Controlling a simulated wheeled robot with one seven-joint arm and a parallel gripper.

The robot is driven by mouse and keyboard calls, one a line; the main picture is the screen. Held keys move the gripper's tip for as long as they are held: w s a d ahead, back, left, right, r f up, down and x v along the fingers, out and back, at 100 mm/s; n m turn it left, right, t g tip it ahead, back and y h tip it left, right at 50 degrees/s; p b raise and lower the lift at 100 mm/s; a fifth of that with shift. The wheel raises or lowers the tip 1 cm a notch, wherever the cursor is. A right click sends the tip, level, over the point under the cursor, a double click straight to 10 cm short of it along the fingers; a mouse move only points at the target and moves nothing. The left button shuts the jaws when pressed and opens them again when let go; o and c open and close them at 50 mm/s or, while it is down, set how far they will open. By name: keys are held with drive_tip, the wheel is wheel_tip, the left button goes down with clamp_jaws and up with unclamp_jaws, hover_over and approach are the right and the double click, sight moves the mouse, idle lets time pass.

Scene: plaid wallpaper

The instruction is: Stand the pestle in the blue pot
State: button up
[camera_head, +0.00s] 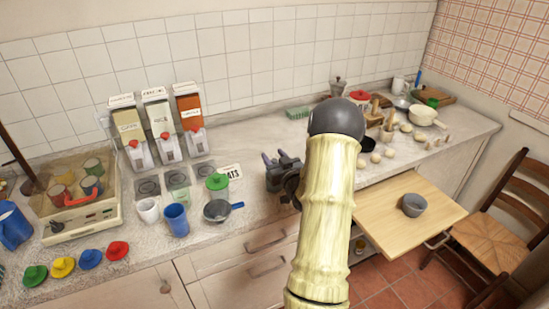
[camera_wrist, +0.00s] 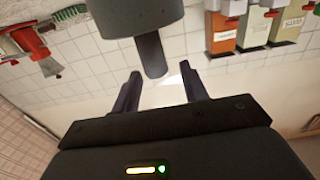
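My gripper (camera_head: 275,157) is over the counter, right of the small pan, its dark fingers pointing toward the back wall. In the wrist view its fingers (camera_wrist: 162,72) stand apart. A dark grey stepped cylinder (camera_wrist: 150,52) reaches down from the top there, its narrow end near the fingertips; neither finger visibly presses on it, and I cannot tell what it is. I cannot pick out the pestle for certain. Blue vessels are a tall blue cup (camera_head: 176,220) on the counter and a blue jug (camera_head: 14,229) at the left edge; I cannot tell which is the pot.
The small pan (camera_head: 217,211) has a blue handle. Three dispensers (camera_head: 160,125) stand along the wall. Coloured lids (camera_head: 63,267) lie front left. A grey bowl (camera_head: 413,207) sits on the pull-out board (camera_head: 375,205). The back-right counter is crowded. A chair (camera_head: 500,220) stands right.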

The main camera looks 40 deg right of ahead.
drive_tip(key=p+v, duration=0.2)
drive_tip(key=v, duration=1.5)
drive_tip(key=shift+s, duration=0.25)
idle(1.2)
